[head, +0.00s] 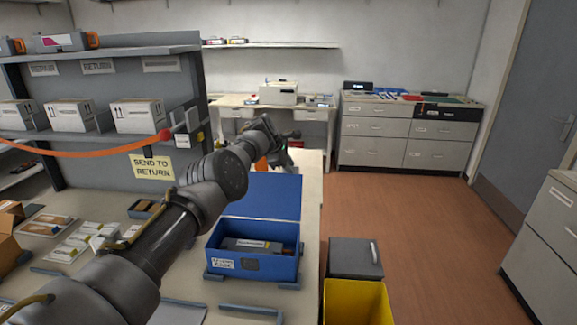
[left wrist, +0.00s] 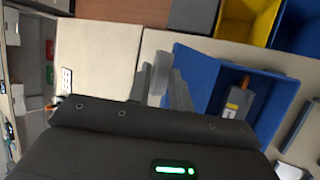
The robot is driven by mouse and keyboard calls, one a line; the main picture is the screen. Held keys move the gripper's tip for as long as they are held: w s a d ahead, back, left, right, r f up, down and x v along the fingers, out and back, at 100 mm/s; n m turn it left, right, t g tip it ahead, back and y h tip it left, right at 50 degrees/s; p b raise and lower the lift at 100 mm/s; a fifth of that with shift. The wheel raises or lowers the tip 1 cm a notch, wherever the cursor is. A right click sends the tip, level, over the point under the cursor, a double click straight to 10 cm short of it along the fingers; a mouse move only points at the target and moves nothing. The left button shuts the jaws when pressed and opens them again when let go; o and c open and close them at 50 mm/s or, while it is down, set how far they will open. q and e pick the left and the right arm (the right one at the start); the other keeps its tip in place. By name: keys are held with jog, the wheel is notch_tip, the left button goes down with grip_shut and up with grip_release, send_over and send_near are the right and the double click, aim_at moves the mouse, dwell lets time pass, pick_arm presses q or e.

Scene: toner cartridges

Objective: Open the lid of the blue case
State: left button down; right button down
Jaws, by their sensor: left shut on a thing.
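The blue case (head: 280,266) stands on the bench with its lid (head: 262,198) raised and leaning back from the rear edge. A dark toner cartridge (head: 250,245) with a yellow-marked label lies inside; it also shows in the left wrist view (left wrist: 238,98). My left arm reaches over the left side of the case. My left gripper (head: 276,158) is at the far top edge of the lid. In the left wrist view its fingers (left wrist: 168,82) are at the lid's edge (left wrist: 198,72), shut on it; the exact contact is partly hidden. My right gripper is not in view.
A grey shelf rack with white boxes (head: 138,115) stands at the left, an orange strap across it. A yellow bin (head: 357,303) and a grey lidded bin (head: 355,258) stand right of the bench. Small packages (head: 85,240) lie left. The floor (head: 420,215) at right is clear.

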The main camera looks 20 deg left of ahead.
pick_arm(q)
jog(key=shift+s+f, duration=0.1)
jog(key=c, duration=1.6)
grip_release()
jog(key=shift+o, duration=0.4)
jog(key=shift+f, duration=0.1)
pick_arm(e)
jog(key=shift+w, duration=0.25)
